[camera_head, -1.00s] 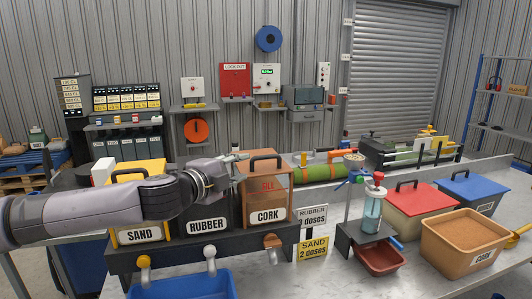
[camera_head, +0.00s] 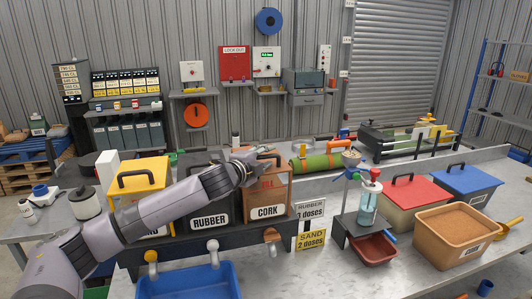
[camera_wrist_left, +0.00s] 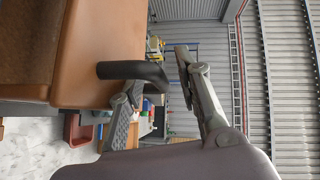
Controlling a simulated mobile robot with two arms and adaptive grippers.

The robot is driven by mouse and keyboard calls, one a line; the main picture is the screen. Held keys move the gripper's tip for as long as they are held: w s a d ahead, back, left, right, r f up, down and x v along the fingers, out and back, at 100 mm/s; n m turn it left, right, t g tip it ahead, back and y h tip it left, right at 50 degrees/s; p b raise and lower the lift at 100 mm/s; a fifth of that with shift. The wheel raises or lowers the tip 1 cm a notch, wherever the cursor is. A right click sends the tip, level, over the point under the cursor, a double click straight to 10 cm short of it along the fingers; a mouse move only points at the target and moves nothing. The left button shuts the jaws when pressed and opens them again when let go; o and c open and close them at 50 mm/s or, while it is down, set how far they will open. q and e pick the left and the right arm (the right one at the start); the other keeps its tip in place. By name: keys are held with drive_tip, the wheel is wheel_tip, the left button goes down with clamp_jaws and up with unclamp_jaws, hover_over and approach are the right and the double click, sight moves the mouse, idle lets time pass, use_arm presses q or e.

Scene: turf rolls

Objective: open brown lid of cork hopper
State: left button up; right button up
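The cork hopper (camera_head: 268,212) is a brown box with a CORK label, standing at the right end of the hopper row. Its brown lid (camera_head: 272,167) is down, with a black handle (camera_head: 275,156) on top. My left gripper (camera_head: 255,163) is at the lid's left side, close to the handle, and covers part of the lid. In the left wrist view the brown hopper (camera_wrist_left: 85,50) fills the upper left and the black handle (camera_wrist_left: 130,70) reaches toward the space between my fingers (camera_wrist_left: 158,75). The fingers are apart. Contact with the handle cannot be told. My right gripper is out of view.
The rubber hopper (camera_head: 209,222) and the yellow sand hopper (camera_head: 155,180) stand left of the cork hopper. A blue tray (camera_head: 190,283) sits in front. A dispenser stand (camera_head: 360,222), a red-lidded bin (camera_head: 410,195) and an open cork bin (camera_head: 445,250) are to the right.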

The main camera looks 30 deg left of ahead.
use_arm(q)
drive_tip(key=shift+w, duration=0.3)
clamp_jaws()
idle(0.3)
drive_tip(key=shift+f, duration=0.1)
idle(0.4)
